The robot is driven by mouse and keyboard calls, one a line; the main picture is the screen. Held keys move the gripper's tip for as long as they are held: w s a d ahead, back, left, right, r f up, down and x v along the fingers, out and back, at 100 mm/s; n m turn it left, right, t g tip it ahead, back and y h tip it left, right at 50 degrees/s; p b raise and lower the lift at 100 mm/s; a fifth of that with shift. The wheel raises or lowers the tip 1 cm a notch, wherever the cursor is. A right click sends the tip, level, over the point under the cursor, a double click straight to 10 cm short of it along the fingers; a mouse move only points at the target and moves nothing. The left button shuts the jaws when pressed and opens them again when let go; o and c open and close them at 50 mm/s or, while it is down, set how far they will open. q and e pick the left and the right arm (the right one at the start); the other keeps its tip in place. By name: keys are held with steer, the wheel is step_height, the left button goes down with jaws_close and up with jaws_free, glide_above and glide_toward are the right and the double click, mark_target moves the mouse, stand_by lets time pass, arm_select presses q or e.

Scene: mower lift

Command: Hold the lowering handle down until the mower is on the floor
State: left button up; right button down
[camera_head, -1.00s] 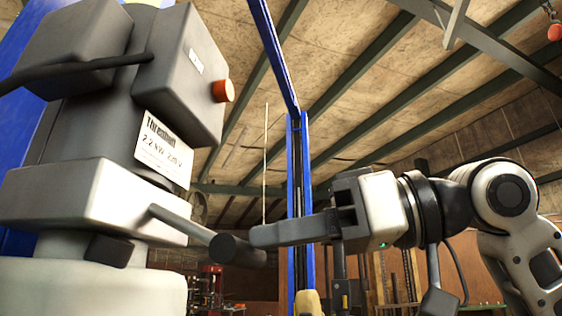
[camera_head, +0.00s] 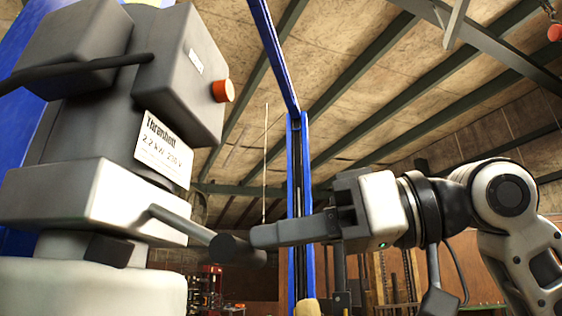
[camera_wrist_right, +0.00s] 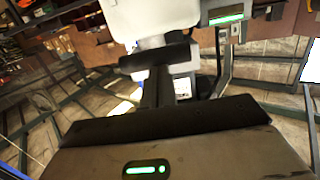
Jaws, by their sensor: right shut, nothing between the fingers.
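The lowering handle (camera_head: 180,224) is a grey rod with a thick dark grip, sticking out to the right from the lift's grey power unit (camera_head: 75,195). My right gripper (camera_head: 258,237) is shut with nothing between its fingers. Its fingertips are at the upper right of the dark grip and look to rest against it. In the right wrist view, my shut fingers (camera_wrist_right: 157,90) reach toward a dark bar below the white tank (camera_wrist_right: 155,18). A small pale yellow thing (camera_head: 307,308) shows at the bottom edge; I cannot tell whether it is the mower. My left gripper is not in view.
A blue lift post (camera_head: 300,200) stands behind my right gripper. A red tool rack (camera_head: 207,285) is at the back.

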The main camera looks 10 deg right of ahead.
steer(key=shift+a, duration=0.1)
stand_by(0.8)
arm_select(q)
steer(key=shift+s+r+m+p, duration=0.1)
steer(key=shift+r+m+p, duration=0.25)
steer(key=shift+p, duration=0.9)
arm_select(e)
steer(key=r+v, duration=0.3)
steer(key=v, duration=1)
steer(key=shift+w+a, duration=0.15)
steer(key=shift+a, duration=0.05)
steer(key=shift+r, duration=0.1)
